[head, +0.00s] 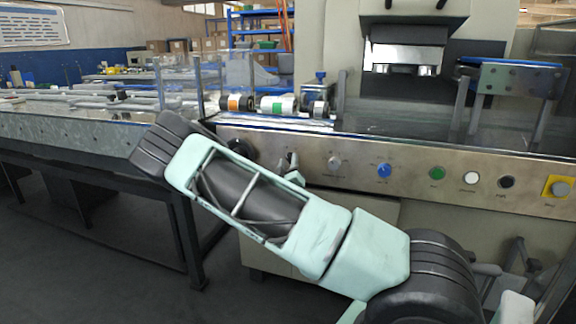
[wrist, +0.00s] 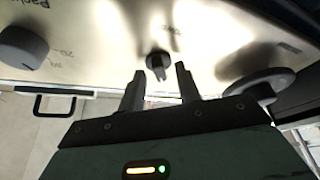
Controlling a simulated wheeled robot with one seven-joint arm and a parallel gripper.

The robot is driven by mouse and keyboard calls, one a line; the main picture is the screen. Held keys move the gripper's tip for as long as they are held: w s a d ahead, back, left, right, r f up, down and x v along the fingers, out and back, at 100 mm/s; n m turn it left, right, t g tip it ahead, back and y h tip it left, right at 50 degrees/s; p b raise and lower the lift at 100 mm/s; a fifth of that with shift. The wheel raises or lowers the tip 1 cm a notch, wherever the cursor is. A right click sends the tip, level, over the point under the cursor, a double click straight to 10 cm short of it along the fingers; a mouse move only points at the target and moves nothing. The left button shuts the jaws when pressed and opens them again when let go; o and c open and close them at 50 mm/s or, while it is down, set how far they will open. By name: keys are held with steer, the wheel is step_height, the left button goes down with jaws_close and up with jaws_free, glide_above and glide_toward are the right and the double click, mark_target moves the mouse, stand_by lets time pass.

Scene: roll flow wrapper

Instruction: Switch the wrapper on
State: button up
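The wrapper's metal control panel (head: 405,182) runs across the right half of the head view. In the wrist view, a small black rotary switch (wrist: 158,62) sits on the panel, with its pointed grip towards my gripper (wrist: 160,75). The two fingers are apart, one on each side of the switch's line, with their tips close to it. Whether they touch it is not clear. No object is held. In the head view my arm crosses in front of the panel's left end and mostly hides the gripper and this switch.

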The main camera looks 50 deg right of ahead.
jaws_close()
